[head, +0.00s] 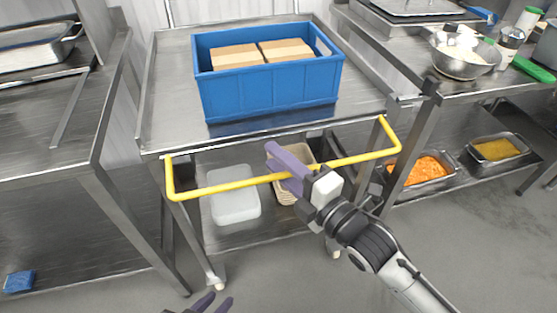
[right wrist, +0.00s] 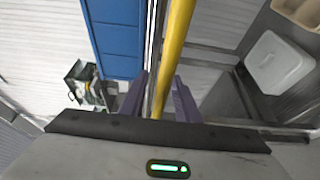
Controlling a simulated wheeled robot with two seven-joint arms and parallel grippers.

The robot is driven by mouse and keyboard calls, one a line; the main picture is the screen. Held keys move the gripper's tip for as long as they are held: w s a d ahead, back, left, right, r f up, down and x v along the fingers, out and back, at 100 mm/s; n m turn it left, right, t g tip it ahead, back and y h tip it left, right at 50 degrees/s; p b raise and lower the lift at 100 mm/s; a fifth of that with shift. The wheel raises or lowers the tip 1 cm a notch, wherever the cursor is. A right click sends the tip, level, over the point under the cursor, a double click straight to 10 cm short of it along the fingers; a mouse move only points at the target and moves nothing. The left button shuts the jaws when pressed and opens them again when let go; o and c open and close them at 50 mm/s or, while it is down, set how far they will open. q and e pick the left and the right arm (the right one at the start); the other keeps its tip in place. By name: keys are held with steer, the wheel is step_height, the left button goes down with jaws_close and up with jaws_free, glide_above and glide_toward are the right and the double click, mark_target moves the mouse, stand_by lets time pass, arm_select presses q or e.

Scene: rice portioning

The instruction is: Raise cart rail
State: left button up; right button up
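The cart rail (head: 225,187) is a yellow bar with bent ends on the near side of the metal cart (head: 172,95). It stands out low in front of the cart's top. My right gripper (head: 286,170) is at the middle of the rail. In the right wrist view the rail (right wrist: 174,45) runs between the two purple fingers (right wrist: 160,98), which are apart with narrow gaps beside it. My left gripper (head: 213,303) is at the bottom edge of the head view, open and empty, away from the rail. Most of it is cut off.
A blue crate (head: 268,92) with cardboard boxes (head: 262,52) sits on the cart. A white lidded container (head: 235,207) and a beige basket (head: 283,190) are on its lower shelf. Metal tables stand left (head: 50,130) and right (head: 375,25), the right one with food trays below. Floor in front is clear.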

jaws_close()
